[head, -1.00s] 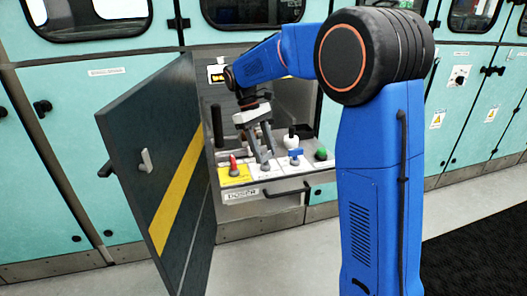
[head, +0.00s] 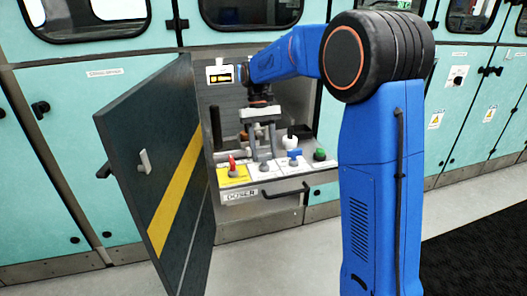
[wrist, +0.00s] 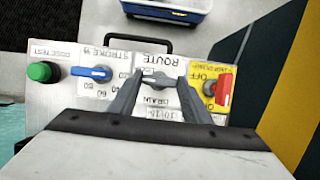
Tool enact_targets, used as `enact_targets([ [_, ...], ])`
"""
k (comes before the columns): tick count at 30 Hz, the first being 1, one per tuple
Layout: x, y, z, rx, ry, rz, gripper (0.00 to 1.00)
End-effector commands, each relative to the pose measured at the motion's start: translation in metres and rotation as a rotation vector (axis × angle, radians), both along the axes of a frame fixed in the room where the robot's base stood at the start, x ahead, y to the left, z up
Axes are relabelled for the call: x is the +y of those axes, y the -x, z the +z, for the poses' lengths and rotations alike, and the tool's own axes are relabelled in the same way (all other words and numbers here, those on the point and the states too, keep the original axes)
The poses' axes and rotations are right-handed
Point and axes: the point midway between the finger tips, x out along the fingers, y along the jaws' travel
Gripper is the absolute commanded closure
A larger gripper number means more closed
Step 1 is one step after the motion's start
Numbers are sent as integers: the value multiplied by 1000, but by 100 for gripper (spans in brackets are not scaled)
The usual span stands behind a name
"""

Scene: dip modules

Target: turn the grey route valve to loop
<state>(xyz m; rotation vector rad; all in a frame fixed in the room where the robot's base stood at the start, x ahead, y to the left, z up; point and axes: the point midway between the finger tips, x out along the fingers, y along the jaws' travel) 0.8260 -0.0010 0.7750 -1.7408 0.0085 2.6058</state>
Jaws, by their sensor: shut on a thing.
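The grey route valve (wrist: 155,82) sits on a white plate marked ROUTE in the wrist view, with a DRAIN label beside it. My gripper (wrist: 156,80) has one finger on each side of the valve and is shut on it. In the head view my gripper (head: 264,156) reaches straight down to the panel, and its fingers largely hide the valve. I cannot tell exactly which label the valve points at.
A red switch on a yellow plate (wrist: 222,92) is close on one side of the valve, a blue lever (wrist: 92,73) on the other. A green button (wrist: 40,72) lies beyond. The open dark door (head: 160,165) stands left of my arm. A black drawer handle (head: 286,190) projects in front.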

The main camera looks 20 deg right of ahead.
Motion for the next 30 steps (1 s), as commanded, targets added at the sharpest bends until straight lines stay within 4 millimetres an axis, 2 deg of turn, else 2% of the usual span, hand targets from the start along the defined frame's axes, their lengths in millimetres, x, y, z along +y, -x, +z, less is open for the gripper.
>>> enact_targets([
  [12,0,0,0,0,0,-7,79],
  [13,0,0,0,0,0,-7,52],
  [15,0,0,0,0,0,-7,38],
  [25,0,-1,1,0,0,-5,38],
  [30,0,-7,16,-2,-1,-6,38],
])
